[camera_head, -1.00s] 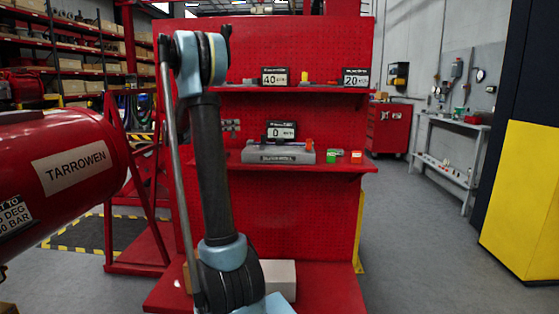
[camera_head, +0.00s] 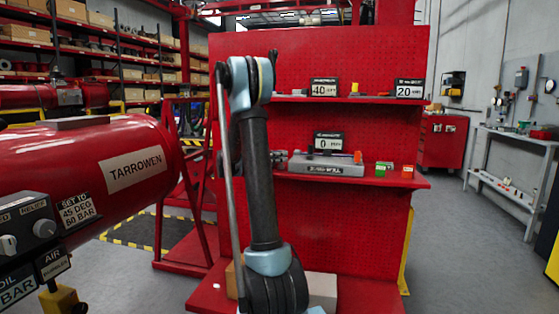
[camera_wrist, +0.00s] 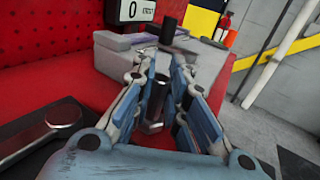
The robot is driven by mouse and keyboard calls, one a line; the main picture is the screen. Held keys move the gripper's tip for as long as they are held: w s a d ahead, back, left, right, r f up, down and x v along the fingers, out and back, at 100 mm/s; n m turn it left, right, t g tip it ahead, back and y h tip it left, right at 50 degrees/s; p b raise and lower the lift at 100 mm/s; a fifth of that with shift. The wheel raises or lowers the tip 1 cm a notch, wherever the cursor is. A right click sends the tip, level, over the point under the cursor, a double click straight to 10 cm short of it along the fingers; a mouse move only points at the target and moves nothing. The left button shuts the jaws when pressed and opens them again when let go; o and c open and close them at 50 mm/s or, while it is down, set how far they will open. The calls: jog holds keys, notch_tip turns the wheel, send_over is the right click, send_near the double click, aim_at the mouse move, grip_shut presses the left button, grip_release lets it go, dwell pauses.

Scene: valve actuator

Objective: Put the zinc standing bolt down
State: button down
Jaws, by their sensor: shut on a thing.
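My gripper (camera_wrist: 166,62) reaches over the red shelf (camera_wrist: 75,88) in the wrist view, with its fingers closed on a bolt. The bolt's grey metal shank and wider head (camera_wrist: 153,112) show between the fingers. A dark cylinder (camera_wrist: 167,30) lines up beyond the fingertips; I cannot tell whether it is the bolt's other end. Whether the bolt touches the shelf is unclear. In the head view the bolt cannot be made out, and my arm hides part of the gripper area left of the grey block (camera_head: 328,167).
The grey block stands on the middle shelf (camera_head: 395,181) below a "0" sign (camera_head: 329,141). A green piece (camera_head: 380,170) and an orange-red piece (camera_head: 407,171) stand to its right. A grey metal piece (camera_wrist: 62,113) lies left of the gripper. The red TARROWEN tank (camera_head: 85,160) is at left.

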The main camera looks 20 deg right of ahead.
jog(key=shift+f, duration=0.2)
jog(key=c, duration=1.9)
grip_release()
jog(key=shift+r, duration=0.1)
